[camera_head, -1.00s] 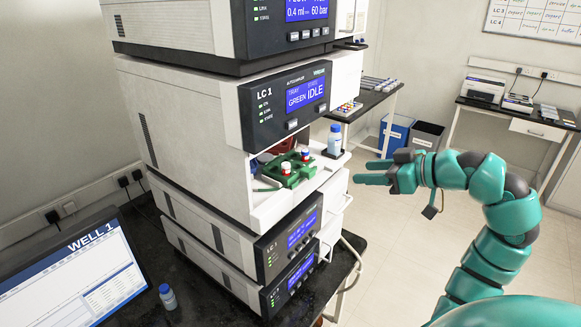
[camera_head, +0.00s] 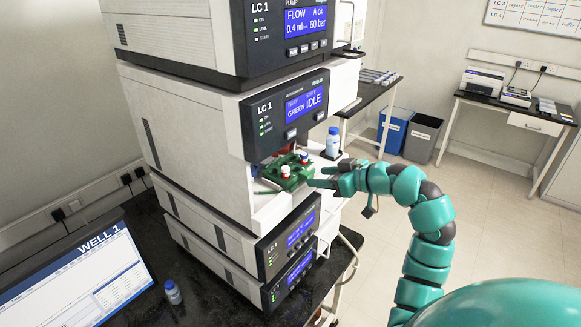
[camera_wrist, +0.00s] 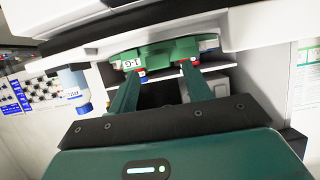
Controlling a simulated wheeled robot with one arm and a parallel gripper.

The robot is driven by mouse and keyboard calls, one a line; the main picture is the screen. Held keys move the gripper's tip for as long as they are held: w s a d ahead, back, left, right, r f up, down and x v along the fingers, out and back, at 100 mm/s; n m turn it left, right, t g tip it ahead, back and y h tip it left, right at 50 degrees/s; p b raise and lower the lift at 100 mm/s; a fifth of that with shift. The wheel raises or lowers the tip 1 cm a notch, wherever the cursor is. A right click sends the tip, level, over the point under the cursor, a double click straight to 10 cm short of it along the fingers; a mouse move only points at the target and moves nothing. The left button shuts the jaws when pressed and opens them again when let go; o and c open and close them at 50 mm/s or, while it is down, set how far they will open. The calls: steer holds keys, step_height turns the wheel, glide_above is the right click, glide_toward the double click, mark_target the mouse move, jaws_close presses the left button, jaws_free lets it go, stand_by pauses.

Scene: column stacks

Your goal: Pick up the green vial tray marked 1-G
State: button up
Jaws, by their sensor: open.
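The green vial tray (camera_head: 288,176) sits in the open bay of the LC 1 autosampler (camera_head: 285,100), with a few red- and blue-capped vials in it. In the wrist view the tray (camera_wrist: 157,54) shows a white label reading 1-G (camera_wrist: 131,64). My gripper (camera_head: 322,177) is open, just right of the tray in the head view. In the wrist view its two fingers (camera_wrist: 160,85) point toward the tray, their tips close to its near edge. I cannot tell whether they touch it. Nothing is between the fingers.
The autosampler's housing overhangs the tray. A small bottle (camera_head: 171,292) stands on the black bench by the monitor (camera_head: 80,275). Open floor lies to the right.

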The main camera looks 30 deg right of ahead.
mark_target(311, 176)
steer(key=shift+p+x, duration=0.8)
steer(key=shift+x, duration=1.1)
steer(key=shift+d+f, duration=0.1)
steer(key=shift+d, duration=0.05)
steer(key=c, duration=0.9)
